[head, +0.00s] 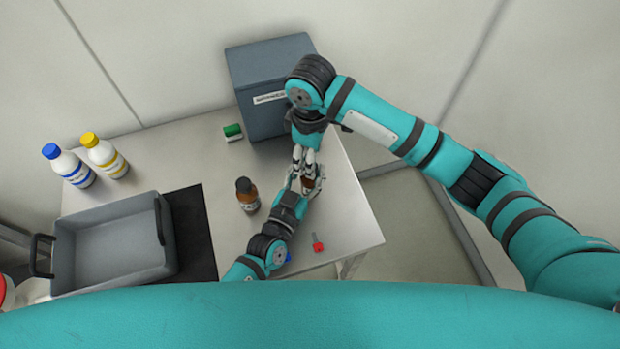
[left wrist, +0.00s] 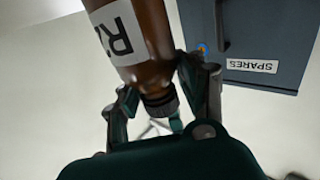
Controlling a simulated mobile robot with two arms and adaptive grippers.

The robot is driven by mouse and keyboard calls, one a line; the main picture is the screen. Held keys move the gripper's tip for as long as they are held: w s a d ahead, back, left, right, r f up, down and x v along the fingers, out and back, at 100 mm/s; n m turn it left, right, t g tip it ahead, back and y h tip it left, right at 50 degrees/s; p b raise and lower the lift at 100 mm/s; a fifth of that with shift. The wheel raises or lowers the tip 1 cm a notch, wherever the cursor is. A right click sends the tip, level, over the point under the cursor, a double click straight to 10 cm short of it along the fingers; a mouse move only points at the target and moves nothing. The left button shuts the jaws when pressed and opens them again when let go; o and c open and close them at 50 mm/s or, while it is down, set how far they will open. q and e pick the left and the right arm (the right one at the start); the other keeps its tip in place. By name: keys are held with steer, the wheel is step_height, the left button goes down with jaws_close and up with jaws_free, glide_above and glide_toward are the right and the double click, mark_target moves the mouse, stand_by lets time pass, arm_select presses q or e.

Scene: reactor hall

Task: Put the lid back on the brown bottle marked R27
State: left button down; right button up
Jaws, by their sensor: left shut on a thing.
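A brown bottle (left wrist: 145,45) with a white label reading "R2", the rest out of sight, is between the fingers of my left gripper (left wrist: 162,88) in the left wrist view. Its dark ribbed neck end (left wrist: 160,104) lies between the fingers; I cannot tell if this is a seated lid. In the head view my left gripper (head: 307,182) is shut on this bottle (head: 309,184) above the table's right part. My right gripper (head: 303,158) comes down close beside it; its fingertips are too small to read. Another brown bottle (head: 248,202) with a dark cap stands left, its label unreadable.
A grey tray (head: 120,225) sits at the left on a dark mat (head: 198,245). Two white bottles with blue (head: 70,168) and yellow (head: 105,158) caps stand behind. A grey SPARES box (head: 262,85) and green item (head: 233,132) are at the back. A red item (head: 318,243) lies in front.

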steer(key=shift+r, duration=0.45)
steer(key=shift+c, duration=0.3)
step_height(320, 180, up, 4)
steer(key=n, duration=0.3)
steer(key=shift+s+f, duration=0.1)
steer(key=shift+f, duration=0.15)
steer(key=shift+f, duration=4.05)
steer(key=shift+c, duration=0.2)
